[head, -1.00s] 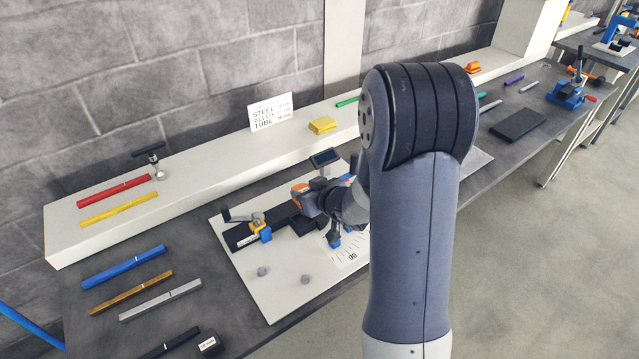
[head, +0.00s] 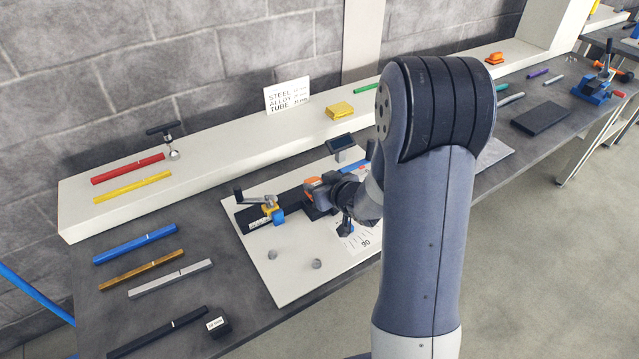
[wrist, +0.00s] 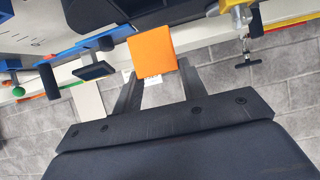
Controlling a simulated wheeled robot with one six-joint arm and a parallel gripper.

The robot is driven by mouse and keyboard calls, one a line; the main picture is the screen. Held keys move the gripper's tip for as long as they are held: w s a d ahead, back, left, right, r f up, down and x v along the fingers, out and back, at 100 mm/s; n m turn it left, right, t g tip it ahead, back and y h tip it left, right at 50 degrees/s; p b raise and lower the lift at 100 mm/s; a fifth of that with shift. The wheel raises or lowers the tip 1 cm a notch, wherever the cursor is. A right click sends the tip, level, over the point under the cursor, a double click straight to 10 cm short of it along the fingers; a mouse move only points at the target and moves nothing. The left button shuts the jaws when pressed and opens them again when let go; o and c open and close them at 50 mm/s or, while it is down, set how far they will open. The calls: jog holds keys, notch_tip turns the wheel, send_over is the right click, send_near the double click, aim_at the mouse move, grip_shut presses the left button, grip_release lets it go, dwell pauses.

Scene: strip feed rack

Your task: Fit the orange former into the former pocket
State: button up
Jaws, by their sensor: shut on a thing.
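The orange former (wrist: 155,55) is a square-faced block between the two dark fingers of my gripper (wrist: 158,78) in the wrist view. The gripper is shut on it. In the head view my gripper (head: 320,192) is over the pale fixture plate (head: 290,275), right of a yellow and blue clamp (head: 274,212). A small orange patch shows at the gripper there; I cannot tell if it is the former. I cannot make out the former pocket; my arm covers part of the plate. Whether the former touches the fixture cannot be told.
The clamp has a crank handle (head: 239,196). A small dark display (head: 340,143) stands behind my gripper. Two grey pegs stand on the plate's front left. Coloured bars lie on the bench at left.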

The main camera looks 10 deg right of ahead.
jog(key=shift+f+b, duration=0.85)
jog(key=shift+f, duration=0.45)
jog(key=shift+f+b, duration=1.2)
jog(key=shift+f, duration=0.1)
dwell(0.3)
jog(key=o, duration=1.2)
jog(key=p+v, duration=0.1)
jog(key=v, duration=1)
jog(key=b+x, duration=0.1)
jog(key=x, duration=1)
jog(key=shift+r+p, duration=0.5)
